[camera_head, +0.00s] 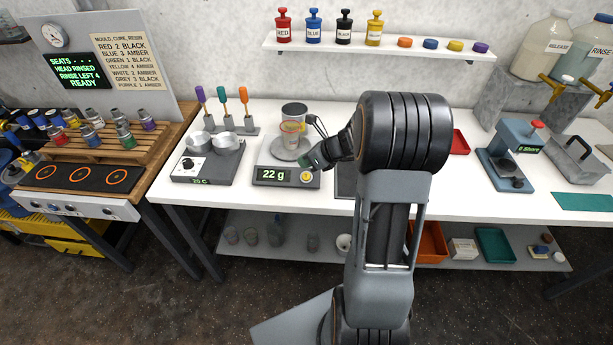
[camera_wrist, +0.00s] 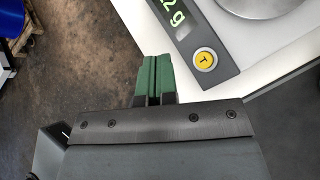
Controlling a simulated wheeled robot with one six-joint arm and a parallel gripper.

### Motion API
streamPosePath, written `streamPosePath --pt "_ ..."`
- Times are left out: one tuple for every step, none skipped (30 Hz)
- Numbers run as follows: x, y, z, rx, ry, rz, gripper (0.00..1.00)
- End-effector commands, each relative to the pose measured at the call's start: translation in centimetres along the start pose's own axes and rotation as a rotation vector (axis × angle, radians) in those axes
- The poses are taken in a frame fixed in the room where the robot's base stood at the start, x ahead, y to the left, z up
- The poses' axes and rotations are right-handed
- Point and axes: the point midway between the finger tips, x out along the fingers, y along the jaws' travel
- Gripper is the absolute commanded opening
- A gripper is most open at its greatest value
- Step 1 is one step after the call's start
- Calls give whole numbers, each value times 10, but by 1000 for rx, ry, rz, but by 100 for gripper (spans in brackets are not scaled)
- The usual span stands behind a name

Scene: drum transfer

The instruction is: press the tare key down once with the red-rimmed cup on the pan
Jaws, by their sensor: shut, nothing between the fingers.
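The scale (camera_head: 268,177) stands on the white bench, and its display reads 22 g. Its yellow tare key (camera_head: 306,176) sits at the right of the display; in the wrist view the key (camera_wrist: 204,60) is marked T and is fully visible. A clear cup with a reddish rim (camera_head: 290,129) stands on the round pan (camera_head: 283,154). My gripper (camera_head: 314,160) is close to the key, just above and behind it in the head view. In the wrist view its green fingertips (camera_wrist: 157,57) are together and empty, left of the key, apart from it in the picture.
A hotplate with metal pots (camera_head: 203,168) stands left of the scale. Coloured tools (camera_head: 224,106) stand in a rack behind it. A press-like device (camera_head: 513,152) and a grey tray (camera_head: 575,160) are at the right. Cups (camera_head: 250,236) stand on the lower shelf.

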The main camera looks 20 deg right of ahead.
Motion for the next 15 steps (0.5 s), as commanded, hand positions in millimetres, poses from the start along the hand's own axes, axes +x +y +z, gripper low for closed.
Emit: streamPosePath --pt "1 0 -1 -1 0 0 0" --pt "2 -1 -2 -1 0 0 0" --pt "3 -2 -3 -1 1 1 0" --pt "5 -2 -4 -1 1 1 0" --pt "7 -4 -6 -1 1 1 0" --pt "10 -5 -8 -1 1 1 0" --pt "12 -7 -10 -1 1 1 0" --pt "15 -9 -12 -1 1 1 0" --pt "19 -11 -15 -2 1 1 0" --pt "21 -13 -17 -2 1 1 0" --pt "24 -15 -19 -2 1 1 0" --pt "28 -18 -22 -1 1 1 0" --pt "31 -20 -24 -1 1 1 0" --pt "33 -22 -26 -2 1 1 0" --pt "36 -24 -28 -2 1 1 0"
